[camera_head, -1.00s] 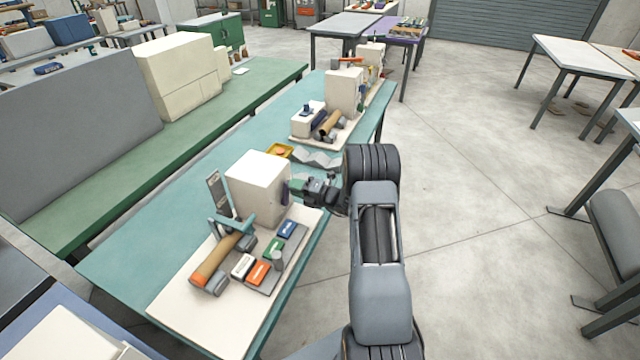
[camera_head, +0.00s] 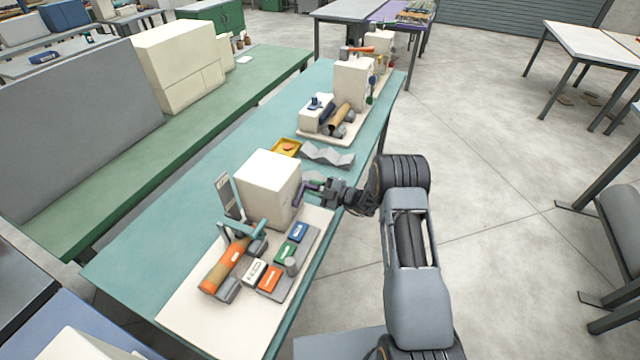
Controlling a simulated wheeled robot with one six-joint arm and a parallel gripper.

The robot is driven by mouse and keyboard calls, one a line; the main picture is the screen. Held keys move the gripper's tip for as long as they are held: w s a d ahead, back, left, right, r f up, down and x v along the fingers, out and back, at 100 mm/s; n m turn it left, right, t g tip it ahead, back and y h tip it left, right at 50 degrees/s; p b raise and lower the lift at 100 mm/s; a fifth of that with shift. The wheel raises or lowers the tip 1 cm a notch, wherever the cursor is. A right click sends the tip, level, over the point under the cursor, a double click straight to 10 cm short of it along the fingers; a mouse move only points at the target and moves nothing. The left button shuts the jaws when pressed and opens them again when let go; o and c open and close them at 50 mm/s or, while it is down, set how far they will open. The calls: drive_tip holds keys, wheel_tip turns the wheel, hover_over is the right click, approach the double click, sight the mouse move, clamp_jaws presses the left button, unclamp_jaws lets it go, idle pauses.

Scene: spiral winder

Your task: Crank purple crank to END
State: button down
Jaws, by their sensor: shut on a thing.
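The spiral winder stands on a pale base board (camera_head: 190,315) on the teal table. Its white box housing (camera_head: 266,185) is at the back of the board. The purple crank (camera_head: 305,190) sticks out from the right side of the housing. My gripper (camera_head: 318,189) reaches in from the right and is shut on the crank's handle end. The fingertips are small here and partly hide the handle. An orange and tan roll (camera_head: 222,272) lies at the front left of the board, under a teal arm (camera_head: 245,229). I cannot read an END mark.
A yellow tray (camera_head: 286,147) and a zigzag grey piece (camera_head: 328,156) lie behind the housing. A second machine (camera_head: 352,85) stands farther back.

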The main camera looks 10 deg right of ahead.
drive_tip(key=shift+w+d+f+m, duration=0.1)
drive_tip(key=shift+f+m, duration=0.4)
drive_tip(key=shift+m, duration=0.3)
drive_tip(key=c, duration=0.9)
unclamp_jaws()
drive_tip(key=shift+b+v, duration=1.45)
drive_tip(key=shift+v, duration=5.45)
drive_tip(key=shift+c, duration=0.5)
